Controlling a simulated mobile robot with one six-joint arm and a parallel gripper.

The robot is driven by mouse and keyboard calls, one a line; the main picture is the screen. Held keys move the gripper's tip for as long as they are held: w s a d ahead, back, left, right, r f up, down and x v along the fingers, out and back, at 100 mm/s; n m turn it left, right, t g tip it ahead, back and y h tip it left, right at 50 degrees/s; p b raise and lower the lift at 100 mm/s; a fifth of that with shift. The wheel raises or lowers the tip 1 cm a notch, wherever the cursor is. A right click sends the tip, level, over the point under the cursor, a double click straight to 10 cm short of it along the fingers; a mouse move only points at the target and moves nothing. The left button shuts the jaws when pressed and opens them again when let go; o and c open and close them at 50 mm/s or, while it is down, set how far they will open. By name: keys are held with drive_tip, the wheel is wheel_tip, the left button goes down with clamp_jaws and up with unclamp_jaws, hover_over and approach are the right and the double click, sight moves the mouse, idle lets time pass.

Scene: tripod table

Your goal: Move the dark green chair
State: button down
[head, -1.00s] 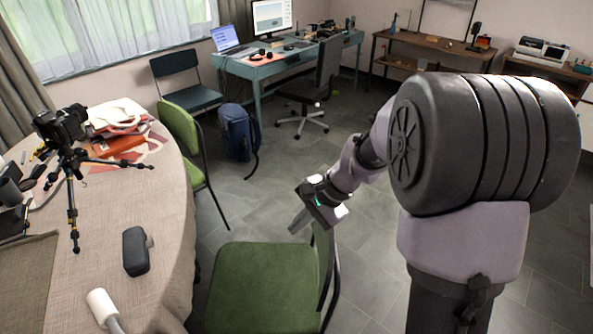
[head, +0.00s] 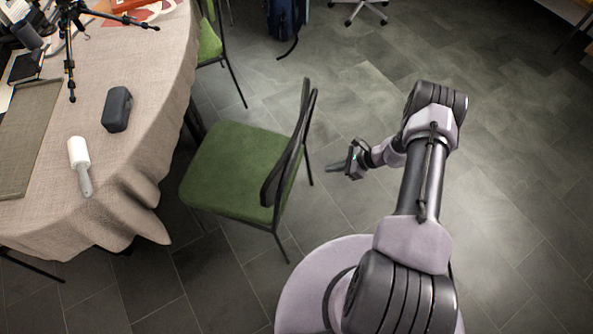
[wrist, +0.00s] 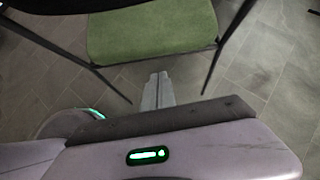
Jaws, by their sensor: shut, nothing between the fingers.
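A chair with a green seat (head: 230,165) and a dark thin frame stands beside the table, its backrest on the right side. My gripper (head: 334,167) is shut and empty, to the right of the backrest. In the head view its fingers point left toward the chair, with a gap between them and the backrest. In the wrist view the closed fingers (wrist: 158,80) point up the picture toward the green seat (wrist: 150,30), with dark frame parts to both sides. A second green chair (head: 209,42) is partly cut off at the top of the head view.
The table (head: 45,225) with a beige cloth stands at left, holding a tripod (head: 72,45), a dark case (head: 117,109) and a white-headed roller (head: 79,160). A blue backpack (head: 283,18) and a wheeled chair base (head: 360,10) are at the top. The floor at right is clear.

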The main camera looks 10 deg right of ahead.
drive_tip(key=b, duration=0.4)
approach(293, 176)
wheel_tip(293, 176, down, 5)
drive_tip(key=shift+m, duration=0.3)
drive_tip(key=shift+w+a+f+b, duration=0.1)
drive_tip(key=shift+w+a+b, duration=0.3)
drive_tip(key=shift+w+a, duration=0.3)
drive_tip(key=shift+w+a+f+b, duration=0.1)
drive_tip(key=shift+w+a+b, duration=0.35)
drive_tip(key=shift+a, duration=0.45)
drive_tip(key=shift+r, duration=0.1)
